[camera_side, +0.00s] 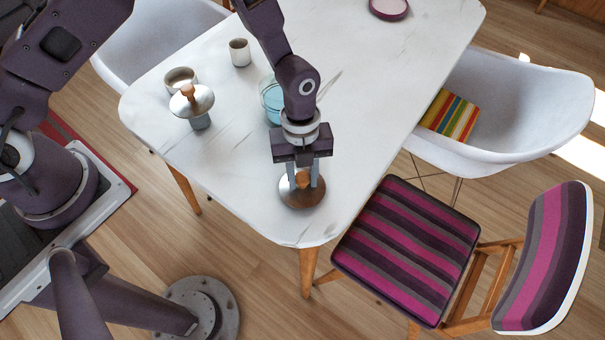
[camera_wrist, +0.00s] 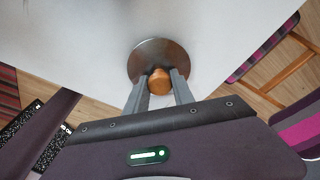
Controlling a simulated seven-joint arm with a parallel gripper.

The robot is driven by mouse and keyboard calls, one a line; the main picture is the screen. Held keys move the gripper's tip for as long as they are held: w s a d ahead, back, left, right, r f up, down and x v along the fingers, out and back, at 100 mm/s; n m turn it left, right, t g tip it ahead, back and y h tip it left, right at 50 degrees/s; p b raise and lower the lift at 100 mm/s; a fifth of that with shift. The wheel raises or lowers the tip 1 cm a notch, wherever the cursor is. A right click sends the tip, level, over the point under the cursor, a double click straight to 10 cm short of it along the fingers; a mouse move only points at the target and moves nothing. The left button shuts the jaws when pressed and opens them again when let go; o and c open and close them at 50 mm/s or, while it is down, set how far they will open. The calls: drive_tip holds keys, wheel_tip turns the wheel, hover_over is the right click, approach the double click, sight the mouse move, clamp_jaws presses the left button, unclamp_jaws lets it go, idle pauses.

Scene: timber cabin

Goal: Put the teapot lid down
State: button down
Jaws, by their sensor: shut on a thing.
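The teapot lid (camera_side: 300,198) is a round, shiny metal disc with an orange-brown wooden knob, near the front corner of the white table (camera_side: 230,190). It also shows in the wrist view (camera_wrist: 146,52). My gripper (camera_side: 303,182) points down with its fingers on either side of the knob, shut on it, as the wrist view (camera_wrist: 161,78) shows too. The disc lies level, at or very close to the tabletop; I cannot tell whether it touches. No teapot is clearly recognisable.
A light blue glass vessel (camera_side: 270,100) stands behind my wrist, partly hidden. At left are a metal disc with a wooden knob (camera_side: 193,101) on a grey base, a bowl (camera_side: 181,78) and a cup (camera_side: 239,53). A striped chair (camera_side: 408,245) stands beside the table's front right edge.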

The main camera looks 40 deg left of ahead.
drive_tip(key=c, duration=1.1)
unclamp_jaws()
drive_tip(key=a+r+n+t, duration=0.1)
drive_tip(key=a+r+n, duration=0.2)
drive_tip(key=r, duration=0.8)
drive_tip(key=a+r+n+t, duration=0.1)
drive_tip(key=a+r+n, duration=0.25)
drive_tip(key=r, duration=0.75)
drive_tip(key=s+a+r+n+t, duration=0.1)
drive_tip(key=s+a+r+n, duration=0.2)
drive_tip(key=s+r+n, duration=0.1)
drive_tip(key=s+a+r+n+t, duration=0.2)
drive_tip(key=s+a+r+n, duration=0.2)
drive_tip(key=s+n, duration=0.3)
drive_tip(key=s+a+r+n+t+y, duration=0.1)
drive_tip(key=s+a+r+n, duration=0.3)
drive_tip(key=n, duration=0.5)
drive_tip(key=shift+s+a+r+n+t, duration=0.1)
drive_tip(key=shift+s+n+t, duration=0.1)
drive_tip(key=shift+s, duration=0.4)
drive_tip(key=shift+s+a+r+n+t, duration=0.1)
drive_tip(key=shift+s+t, duration=0.1)
drive_tip(key=shift+s, duration=0.4)
